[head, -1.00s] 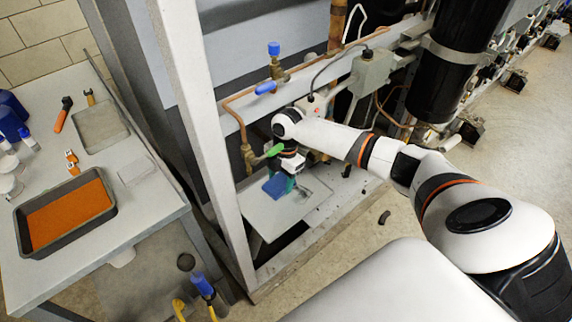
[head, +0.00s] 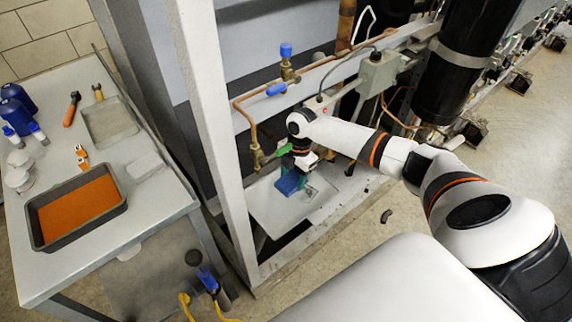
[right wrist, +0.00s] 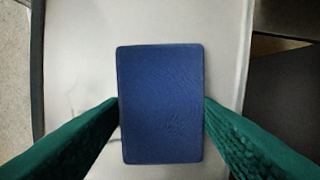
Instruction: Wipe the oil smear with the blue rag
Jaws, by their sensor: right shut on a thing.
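The blue rag (head: 288,184) is a flat pad held between the green fingers of my right gripper (right wrist: 161,112). The fingers close on its two sides in the right wrist view, where the rag (right wrist: 160,104) fills the middle. In the head view it is low over the pale metal plate (head: 268,212) inside the rack; I cannot tell whether it touches. Faint dark thin marks on the pale surface show left of the rag in the right wrist view; I cannot tell whether they are the oil smear. My left gripper is not in view.
A white rack post (head: 208,120) stands left of my right arm. A copper pipe with a green-handled valve (head: 256,158) is close beside the gripper. A workbench at left holds a dark tray with an orange bottom (head: 122,207) and tools. Floor lies open at right.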

